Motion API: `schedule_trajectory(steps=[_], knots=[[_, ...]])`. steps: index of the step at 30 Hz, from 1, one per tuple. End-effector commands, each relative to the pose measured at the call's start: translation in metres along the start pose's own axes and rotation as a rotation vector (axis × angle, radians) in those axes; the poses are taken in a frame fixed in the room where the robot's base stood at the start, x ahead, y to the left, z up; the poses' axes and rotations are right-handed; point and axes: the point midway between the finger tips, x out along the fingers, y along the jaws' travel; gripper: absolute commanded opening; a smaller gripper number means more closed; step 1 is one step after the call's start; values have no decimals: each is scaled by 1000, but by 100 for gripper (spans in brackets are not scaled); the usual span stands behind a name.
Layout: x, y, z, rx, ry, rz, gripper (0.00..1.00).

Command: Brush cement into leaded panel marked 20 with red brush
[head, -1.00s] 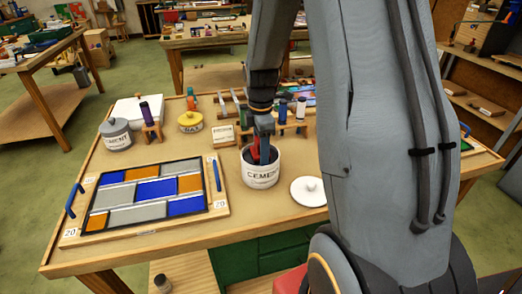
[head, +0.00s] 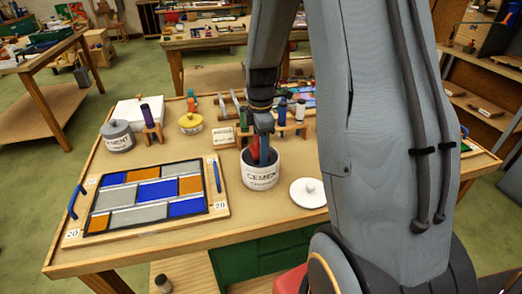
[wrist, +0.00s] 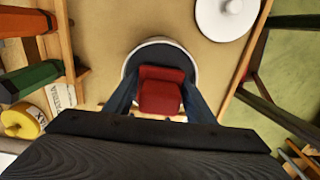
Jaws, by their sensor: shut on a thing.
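The leaded panel (head: 142,190) with blue, orange and grey panes lies flat in a wooden tray marked 20 (head: 72,233) at the left front of the bench. The white pot labelled CEMENT (head: 260,178) stands open to its right. My gripper (head: 263,140) points down over the pot, shut on the red brush (head: 264,152). In the wrist view the brush's red handle (wrist: 161,90) sits between the fingers, above the pot's mouth. The brush's lower end is hidden inside the pot.
A white lid (head: 308,192) lies right of the pot. Behind stand a grey cement pot (head: 117,136), a yellow tin (head: 191,123), a small sign (head: 222,135) and racks with coloured-handled tools (head: 299,112).

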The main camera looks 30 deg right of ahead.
Motion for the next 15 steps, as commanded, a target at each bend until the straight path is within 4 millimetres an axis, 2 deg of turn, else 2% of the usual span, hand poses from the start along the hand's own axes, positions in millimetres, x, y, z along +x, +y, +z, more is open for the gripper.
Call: schedule_trajectory(steps=[15], knots=[[-36, 0, 0, 0, 0, 1, 32]])
